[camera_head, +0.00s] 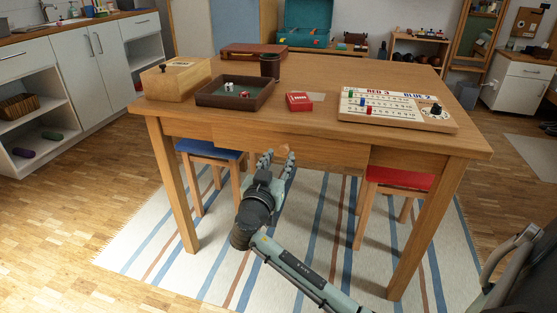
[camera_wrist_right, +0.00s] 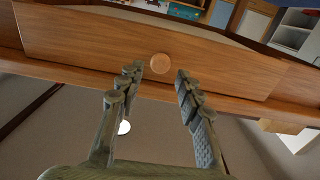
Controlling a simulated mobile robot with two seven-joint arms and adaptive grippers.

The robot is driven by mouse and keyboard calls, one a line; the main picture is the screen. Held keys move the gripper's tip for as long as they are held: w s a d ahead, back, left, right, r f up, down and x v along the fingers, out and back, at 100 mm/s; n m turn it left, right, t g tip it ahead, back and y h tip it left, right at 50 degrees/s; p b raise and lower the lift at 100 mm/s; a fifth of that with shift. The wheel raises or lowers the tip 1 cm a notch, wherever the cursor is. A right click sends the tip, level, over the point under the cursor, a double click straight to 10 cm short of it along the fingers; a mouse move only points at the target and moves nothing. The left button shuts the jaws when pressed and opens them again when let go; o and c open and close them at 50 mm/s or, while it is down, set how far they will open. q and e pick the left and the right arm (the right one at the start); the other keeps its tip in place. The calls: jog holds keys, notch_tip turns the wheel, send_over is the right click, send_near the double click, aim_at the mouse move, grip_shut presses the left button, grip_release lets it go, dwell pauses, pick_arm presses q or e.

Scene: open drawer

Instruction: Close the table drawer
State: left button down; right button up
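The wooden table (camera_head: 210,128) has a drawer whose plain front (camera_head: 325,157) shows below the middle of its near edge. In the right wrist view the drawer front (camera_wrist_right: 90,42) is a wide wooden panel with a round wooden knob (camera_wrist_right: 161,63). How far the drawer stands out is hard to tell. My right gripper (camera_head: 277,157) is at the drawer front, around the knob's place in the head view. In the right wrist view my right gripper (camera_wrist_right: 158,74) is open, its fingertips apart on either side of the knob, with visible gaps. My left gripper is not in view.
A wooden box (camera_head: 177,80), a dark dice tray (camera_head: 212,99), a cup (camera_head: 270,66), a red box (camera_head: 299,101) and a scoreboard (camera_head: 395,112) are on the tabletop. Blue (camera_head: 205,149) and red (camera_head: 400,177) stools stand beneath, on a striped rug (camera_head: 150,245).

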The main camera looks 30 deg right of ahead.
jog(key=shift+a, duration=0.1)
jog(key=v, duration=1.2)
